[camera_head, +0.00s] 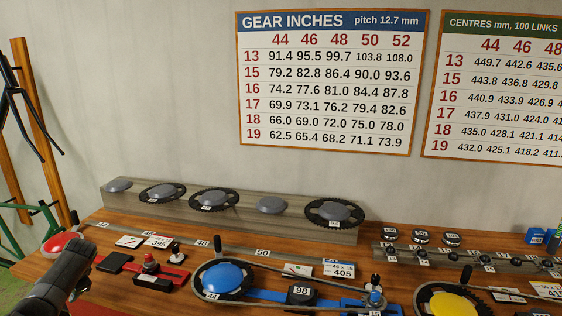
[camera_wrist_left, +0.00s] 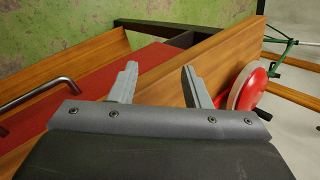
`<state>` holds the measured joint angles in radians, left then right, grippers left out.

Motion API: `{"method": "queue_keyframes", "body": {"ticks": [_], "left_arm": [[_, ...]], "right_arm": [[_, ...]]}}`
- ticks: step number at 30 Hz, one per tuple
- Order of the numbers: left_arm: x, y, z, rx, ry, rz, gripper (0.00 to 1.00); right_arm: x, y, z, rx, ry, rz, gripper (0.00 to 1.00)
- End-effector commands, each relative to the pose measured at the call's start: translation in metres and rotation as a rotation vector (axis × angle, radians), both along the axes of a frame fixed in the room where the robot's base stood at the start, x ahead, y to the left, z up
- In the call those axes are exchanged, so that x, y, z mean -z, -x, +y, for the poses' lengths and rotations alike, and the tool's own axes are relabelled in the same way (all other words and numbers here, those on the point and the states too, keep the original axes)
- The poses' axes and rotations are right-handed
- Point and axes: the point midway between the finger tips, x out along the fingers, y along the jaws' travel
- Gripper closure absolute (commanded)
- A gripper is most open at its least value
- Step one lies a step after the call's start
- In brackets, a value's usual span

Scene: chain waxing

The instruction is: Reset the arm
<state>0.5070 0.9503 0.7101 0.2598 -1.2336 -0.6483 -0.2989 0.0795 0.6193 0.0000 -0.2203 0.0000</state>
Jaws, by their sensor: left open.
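My left arm (camera_head: 62,285) comes in at the lower left of the head view, in front of the bench's left end and beside a red dome. In the left wrist view my left gripper (camera_wrist_left: 160,82) is open, with its two grey fingers apart and nothing between them. Beyond the fingers are a wooden panel and a red surface (camera_wrist_left: 95,85). A red round part with a pale rim (camera_wrist_left: 250,88) is to the right of the fingers, apart from them. My right gripper is not in view.
The wooden bench (camera_head: 128,281) holds a blue dome (camera_head: 222,277), a yellow dome (camera_head: 453,303), and black number blocks (camera_head: 301,294). A long grey rail (camera_head: 180,207) with chainrings stands along the back. Charts (camera_head: 330,80) hang on the wall. A metal handle (camera_wrist_left: 38,93) is at left in the wrist view.

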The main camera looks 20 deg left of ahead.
Motion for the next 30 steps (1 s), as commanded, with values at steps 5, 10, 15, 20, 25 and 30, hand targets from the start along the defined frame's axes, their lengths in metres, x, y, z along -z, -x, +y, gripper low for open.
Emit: {"method": "queue_keyframes", "body": {"ticks": [5,10,15,20,25,30], "left_arm": [[0.065,0.086,0.046,-0.032,-0.152,-0.027,0.57],[0.106,0.171,0.076,-0.008,-0.253,-0.070,0.57],[0.131,0.249,0.091,0.043,-0.294,-0.111,0.57],[0.144,0.314,0.094,0.088,-0.287,-0.139,0.57],[0.192,0.345,0.058,0.082,-0.205,-0.170,0.57],[0.262,0.361,-0.012,0.033,-0.085,-0.177,0.57]], "right_arm": [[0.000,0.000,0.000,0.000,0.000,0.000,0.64],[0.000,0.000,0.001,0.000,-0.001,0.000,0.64],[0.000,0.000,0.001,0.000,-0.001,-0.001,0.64],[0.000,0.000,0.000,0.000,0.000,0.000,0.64],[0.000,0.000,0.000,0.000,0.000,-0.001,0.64],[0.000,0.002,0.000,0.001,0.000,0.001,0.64]]}}
